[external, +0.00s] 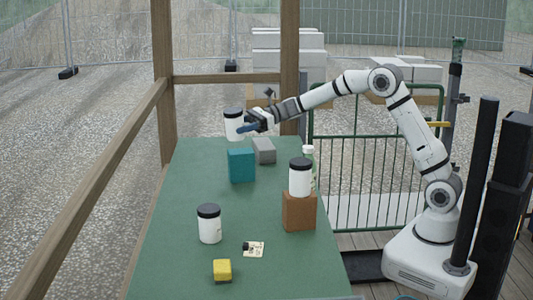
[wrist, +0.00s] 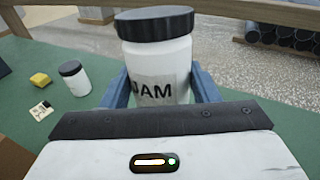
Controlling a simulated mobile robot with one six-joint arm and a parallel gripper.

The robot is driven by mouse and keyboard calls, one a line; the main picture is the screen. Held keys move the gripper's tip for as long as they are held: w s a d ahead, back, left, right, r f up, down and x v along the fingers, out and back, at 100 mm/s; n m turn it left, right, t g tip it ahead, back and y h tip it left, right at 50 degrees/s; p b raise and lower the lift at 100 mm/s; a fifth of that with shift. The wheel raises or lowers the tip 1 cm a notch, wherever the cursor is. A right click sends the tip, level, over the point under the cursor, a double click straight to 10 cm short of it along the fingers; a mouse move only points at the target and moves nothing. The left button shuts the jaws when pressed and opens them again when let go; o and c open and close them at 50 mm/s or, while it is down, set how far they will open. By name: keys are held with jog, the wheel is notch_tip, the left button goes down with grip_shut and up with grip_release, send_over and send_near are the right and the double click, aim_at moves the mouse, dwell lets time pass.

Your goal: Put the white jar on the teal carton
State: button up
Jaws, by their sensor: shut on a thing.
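My gripper (external: 245,128) is shut on a white jar with a black lid (external: 234,122), beyond the far end of the teal carton. In the wrist view this jar (wrist: 160,65) stands upright between the blue fingers (wrist: 162,90) and reads "JAM". The teal carton (external: 241,166) stands on the green table with a bare top, nearer the camera than the held jar. The jar looks raised and apart from the carton. Two similar white jars show: one on a brown block (external: 300,180), one on the table (external: 209,226).
A grey block (external: 264,150) lies right beside the teal carton. The brown block (external: 299,212) stands at the right edge, with a bottle (external: 309,160) behind its jar. A yellow cube (external: 222,269) and a small card (external: 256,250) lie in front. Wooden posts and rails border the table (external: 180,195).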

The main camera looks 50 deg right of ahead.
aim_at(245, 150)
jog(key=w+d+r+m+t, duration=0.2)
jog(key=w+d+r, duration=0.1)
jog(key=d, duration=0.2)
jog(key=shift+t, duration=0.3)
jog(key=shift+d+f+b, duration=0.15)
jog(key=shift+f+b, duration=0.45)
jog(key=shift+f, duration=1.9)
jog(key=shift+d+f+b, duration=0.15)
jog(key=shift+f+b, duration=0.4)
jog(key=shift+f, duration=1.95)
jog(key=shift+f, duration=0.15)
jog(key=o, duration=1.3)
